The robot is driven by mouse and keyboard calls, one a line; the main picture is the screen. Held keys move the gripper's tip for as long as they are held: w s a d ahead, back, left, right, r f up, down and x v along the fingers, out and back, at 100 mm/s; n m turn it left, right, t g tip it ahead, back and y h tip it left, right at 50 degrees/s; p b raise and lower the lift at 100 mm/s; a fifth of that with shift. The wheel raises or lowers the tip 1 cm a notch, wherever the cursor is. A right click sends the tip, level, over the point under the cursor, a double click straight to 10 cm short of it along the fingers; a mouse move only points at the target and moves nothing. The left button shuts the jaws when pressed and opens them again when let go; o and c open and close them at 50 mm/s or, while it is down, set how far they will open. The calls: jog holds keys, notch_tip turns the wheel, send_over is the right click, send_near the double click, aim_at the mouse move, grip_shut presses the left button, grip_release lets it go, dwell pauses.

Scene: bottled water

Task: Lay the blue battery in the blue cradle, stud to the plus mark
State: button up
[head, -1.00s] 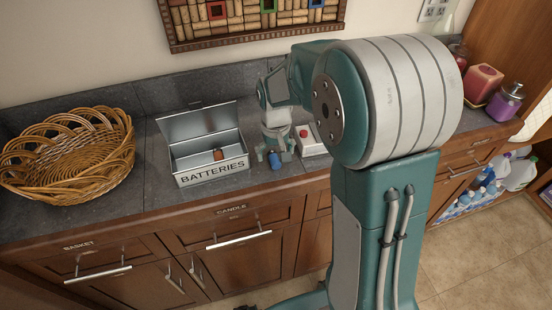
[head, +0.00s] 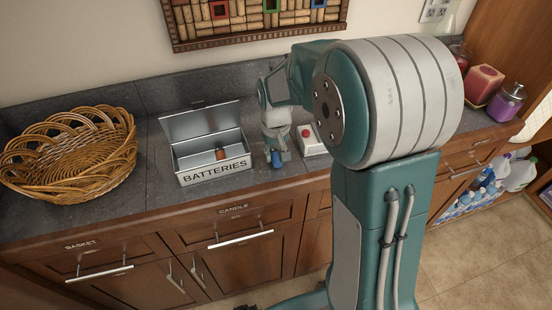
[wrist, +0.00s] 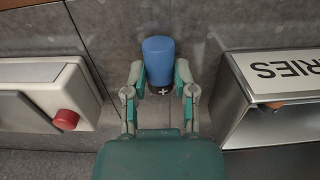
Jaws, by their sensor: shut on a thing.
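The blue battery (wrist: 158,60) stands out from between my fingers in the wrist view, its dark end with a white plus mark towards my palm. It also shows low on the counter in the head view (head: 277,159). My gripper (wrist: 160,76) is shut on it, one finger on each side. In the head view, my gripper (head: 276,155) is just right of the metal box, near the counter's front edge. Whether the battery touches the counter is hard to tell. I cannot make out a blue cradle in either view.
An open metal box marked BATTERIES (head: 214,172) holds an orange-brown battery (head: 221,154). A white device with a red button (head: 309,139) stands right of my gripper. A wicker basket (head: 70,160) is at the left. Bare counter lies between basket and box.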

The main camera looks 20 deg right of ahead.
aim_at(276, 155)
jog(key=shift+r, duration=3.25)
jog(key=shift+s, duration=0.1)
